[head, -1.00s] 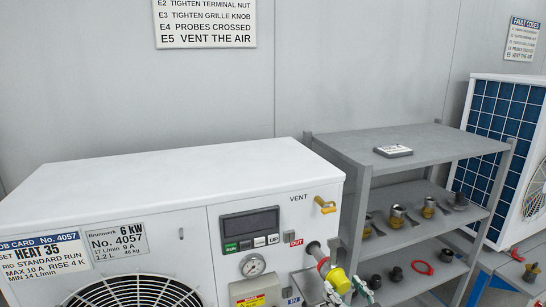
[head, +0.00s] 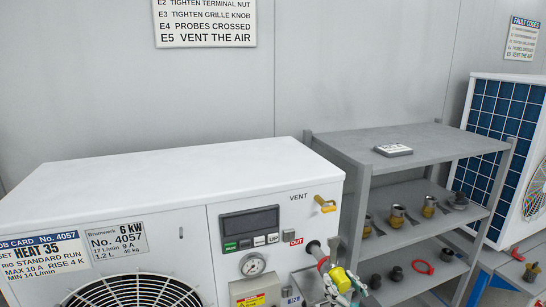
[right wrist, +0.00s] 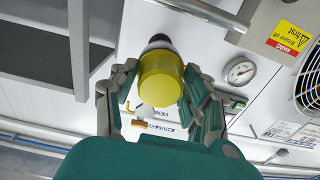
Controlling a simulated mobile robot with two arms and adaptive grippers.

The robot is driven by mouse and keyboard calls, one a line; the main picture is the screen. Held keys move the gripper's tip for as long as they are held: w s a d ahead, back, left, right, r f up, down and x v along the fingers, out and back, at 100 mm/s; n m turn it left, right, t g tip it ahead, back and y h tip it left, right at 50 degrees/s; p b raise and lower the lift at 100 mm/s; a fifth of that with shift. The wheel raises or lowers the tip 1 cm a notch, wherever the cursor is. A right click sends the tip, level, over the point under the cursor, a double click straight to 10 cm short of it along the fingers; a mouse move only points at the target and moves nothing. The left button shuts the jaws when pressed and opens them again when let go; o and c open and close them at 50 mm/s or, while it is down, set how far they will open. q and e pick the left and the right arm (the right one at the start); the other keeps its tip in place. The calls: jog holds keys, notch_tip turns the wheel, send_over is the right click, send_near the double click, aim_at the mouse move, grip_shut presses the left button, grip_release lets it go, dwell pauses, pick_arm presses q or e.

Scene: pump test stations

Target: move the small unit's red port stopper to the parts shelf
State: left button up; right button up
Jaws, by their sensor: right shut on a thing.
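A yellow stopper (head: 345,280) is at the end of this pipe; the stopper itself is yellow, not red. My right gripper (head: 343,287) is shut on it, and its fingers hide the stopper's lower part. In the right wrist view the stopper (right wrist: 161,80) sits between the two fingers (right wrist: 158,88), with the dark pipe end behind it. The parts shelf (head: 365,150) stands right of the unit. My left gripper is not in view.
A small grey-white box (head: 393,150) lies on the shelf's top, with free room around it. Brass fittings (head: 397,217) stand on the middle level. Dark fittings and a red ring (head: 422,267) lie lower. A brass vent valve (head: 325,204) sticks out above the port.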

jog(key=shift+p+v, duration=1)
jog(key=shift+v, duration=0.8)
dwell(0.4)
jog(key=shift+p+v, duration=0.55)
jog(key=shift+v, duration=0.45)
jog(key=shift+s+d, duration=0.15)
jog(key=shift+s, duration=0.25)
